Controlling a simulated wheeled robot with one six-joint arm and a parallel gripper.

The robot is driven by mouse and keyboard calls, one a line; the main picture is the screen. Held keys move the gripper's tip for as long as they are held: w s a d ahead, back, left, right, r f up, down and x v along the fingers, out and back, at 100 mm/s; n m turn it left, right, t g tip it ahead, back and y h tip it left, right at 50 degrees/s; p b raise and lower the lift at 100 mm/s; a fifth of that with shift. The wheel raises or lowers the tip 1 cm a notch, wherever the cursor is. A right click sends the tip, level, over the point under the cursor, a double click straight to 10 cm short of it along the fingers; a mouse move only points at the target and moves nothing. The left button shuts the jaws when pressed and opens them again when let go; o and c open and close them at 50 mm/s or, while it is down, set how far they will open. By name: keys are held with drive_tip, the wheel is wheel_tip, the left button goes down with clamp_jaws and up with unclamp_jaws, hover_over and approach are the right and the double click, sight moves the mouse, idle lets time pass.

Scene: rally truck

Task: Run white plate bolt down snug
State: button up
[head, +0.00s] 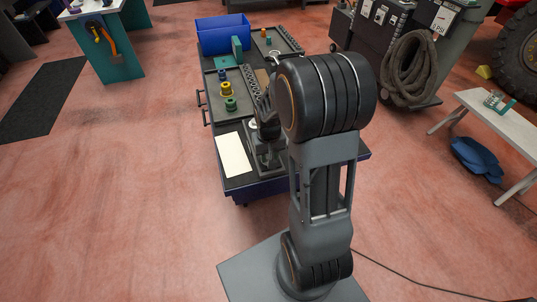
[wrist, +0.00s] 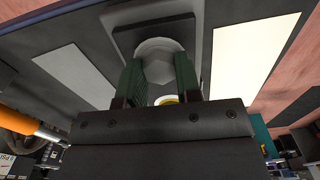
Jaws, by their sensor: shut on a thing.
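The white plate bolt (wrist: 158,48) shows in the wrist view as a pale round flange with a hexagonal head, against a dark square plate (wrist: 127,36) on a grey block. My gripper (wrist: 160,72) has its two green fingers on either side of the hexagonal head and is shut on it. How far the bolt is seated cannot be told. In the head view my arm hides most of the gripper and the bolt; a dark grey fixture (head: 268,158) shows below them on the cart.
The cart (head: 237,184) carries a white sheet (head: 234,155) left of the fixture. Green (head: 231,104), yellow (head: 227,89) and blue (head: 222,75) knobbed pieces stand behind it, with a blue bin (head: 223,35) at the back. Open floor lies left of the cart.

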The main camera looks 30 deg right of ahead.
drive_tip(key=o, duration=0.9)
wheel_tip(320, 180, up, 14)
drive_tip(key=shift+f, duration=0.1)
idle(0.6)
drive_tip(key=s+a+t, duration=0.1)
drive_tip(key=s+a, duration=0.1)
drive_tip(key=s, duration=0.1)
drive_tip(key=s+a+r+n+t, duration=0.1)
drive_tip(key=s+a, duration=0.2)
drive_tip(key=s+a+r+n+t, duration=0.1)
drive_tip(key=s+a+t, duration=0.1)
drive_tip(key=s+a, duration=0.1)
drive_tip(key=shift+s+a, duration=0.2)
drive_tip(key=shift+s, duration=0.3)
